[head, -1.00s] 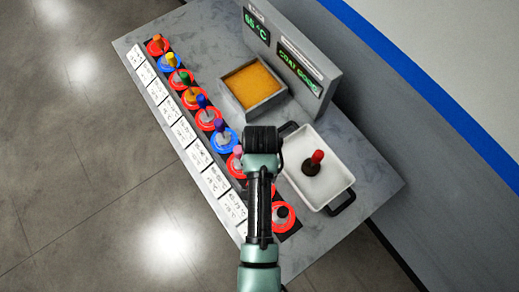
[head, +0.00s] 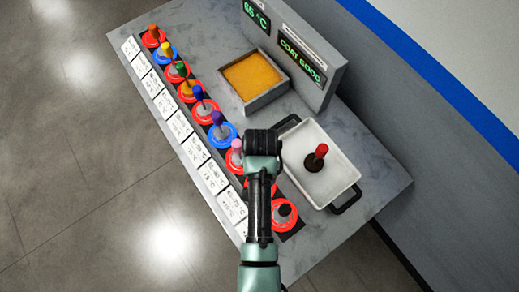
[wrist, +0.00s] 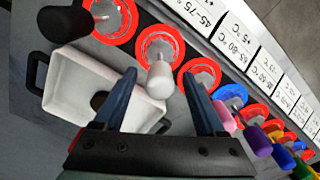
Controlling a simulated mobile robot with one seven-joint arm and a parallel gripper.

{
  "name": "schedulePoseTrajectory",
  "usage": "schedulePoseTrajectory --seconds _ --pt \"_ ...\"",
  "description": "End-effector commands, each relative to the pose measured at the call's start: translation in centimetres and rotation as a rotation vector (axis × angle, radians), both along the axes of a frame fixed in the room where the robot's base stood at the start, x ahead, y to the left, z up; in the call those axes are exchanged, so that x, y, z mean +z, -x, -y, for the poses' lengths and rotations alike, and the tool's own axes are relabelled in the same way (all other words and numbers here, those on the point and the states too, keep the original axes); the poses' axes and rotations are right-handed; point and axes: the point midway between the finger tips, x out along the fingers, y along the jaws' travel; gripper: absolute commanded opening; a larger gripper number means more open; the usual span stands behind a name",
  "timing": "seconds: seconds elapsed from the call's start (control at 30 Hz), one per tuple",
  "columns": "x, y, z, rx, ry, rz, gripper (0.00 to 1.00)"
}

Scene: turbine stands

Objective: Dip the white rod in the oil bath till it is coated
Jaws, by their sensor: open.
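The white rod (wrist: 160,85) stands in a red ring holder (wrist: 161,44) in the wrist view. It appears between the spread fingers of my gripper (wrist: 159,74), which is open and empty. I cannot tell how far the fingertips are from the rod. In the head view my arm hides the white rod. The oil bath (head: 277,96) is a grey square basin of orange liquid, up and left of the white tray. A panel (head: 302,58) behind the bath reads "COAT GOOD" in green. My gripper is away from the bath.
A row of coloured rods in red and blue ring holders runs along white labels (head: 179,125). A black rod (wrist: 60,32) and a pink rod (wrist: 222,117) flank the white one. A white handled tray (head: 347,180) holds a red-topped piece (head: 320,151).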

Motion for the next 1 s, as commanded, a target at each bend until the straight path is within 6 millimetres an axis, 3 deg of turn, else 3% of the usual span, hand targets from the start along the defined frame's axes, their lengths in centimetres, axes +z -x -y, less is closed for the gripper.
schedulePoseTrajectory --seconds 0.77,0.83,1.0 --pt "0.02 -0.02 0.00 0.000 0.000 0.001 0.72" --pt "0.02 -0.02 0.00 0.000 0.000 0.001 0.65" --pt "0.02 -0.02 0.00 0.000 0.000 0.000 0.35"
